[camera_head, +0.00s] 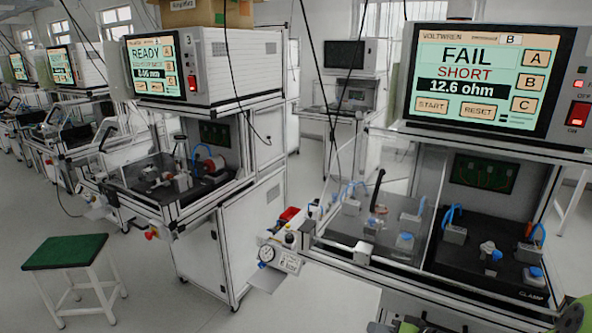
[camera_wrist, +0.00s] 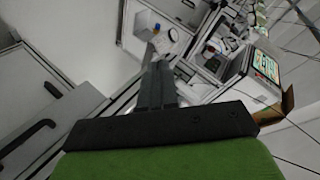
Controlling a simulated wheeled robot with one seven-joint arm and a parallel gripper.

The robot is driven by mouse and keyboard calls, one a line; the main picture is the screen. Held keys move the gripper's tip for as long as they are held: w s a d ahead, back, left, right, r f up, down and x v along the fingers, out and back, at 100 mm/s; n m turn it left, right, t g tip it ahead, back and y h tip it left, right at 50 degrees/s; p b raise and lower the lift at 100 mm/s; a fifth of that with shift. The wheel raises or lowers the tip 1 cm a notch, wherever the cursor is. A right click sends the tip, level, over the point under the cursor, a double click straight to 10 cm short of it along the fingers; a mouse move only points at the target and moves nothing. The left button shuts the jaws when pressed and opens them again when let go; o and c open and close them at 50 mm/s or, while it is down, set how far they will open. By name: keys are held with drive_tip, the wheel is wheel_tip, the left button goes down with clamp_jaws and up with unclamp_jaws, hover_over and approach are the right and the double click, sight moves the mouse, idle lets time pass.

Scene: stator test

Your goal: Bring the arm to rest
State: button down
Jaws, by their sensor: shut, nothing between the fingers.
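My gripper (camera_wrist: 161,68) shows in the wrist view as dark fingers pressed together with nothing between them. It is in free air, pointing out over the room, and touches nothing that I can see. The green and black wrist part at the bottom of that view is mine. In the head view only green pieces of my arm show at the lower right edge; the fingers are not seen there.
A test station at right has a screen (camera_head: 480,77) reading FAIL, SHORT, 12.6 ohm, above a clear-walled bay. A second station's screen (camera_head: 153,66) reads READY. A pressure gauge (camera_head: 267,253) sits between them. A green-topped stool (camera_head: 66,251) stands on open floor at left.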

drive_tip(key=s+a+r+n+g+h+p, duration=0.2)
drive_tip(key=s+a+r+n+g, duration=0.15)
drive_tip(key=a+r, duration=0.25)
drive_tip(key=s+a+r+h+p, duration=0.1)
drive_tip(key=s+r+h+p, duration=0.3)
drive_tip(key=s+r, duration=1.2)
drive_tip(key=s+h, duration=0.1)
drive_tip(key=s, duration=0.4)
drive_tip(key=shift+r+g+h, duration=0.3)
drive_tip(key=shift+r+g, duration=0.05)
drive_tip(key=shift+r, duration=0.05)
drive_tip(key=shift+a+m, duration=0.1)
drive_tip(key=shift+m, duration=0.15)
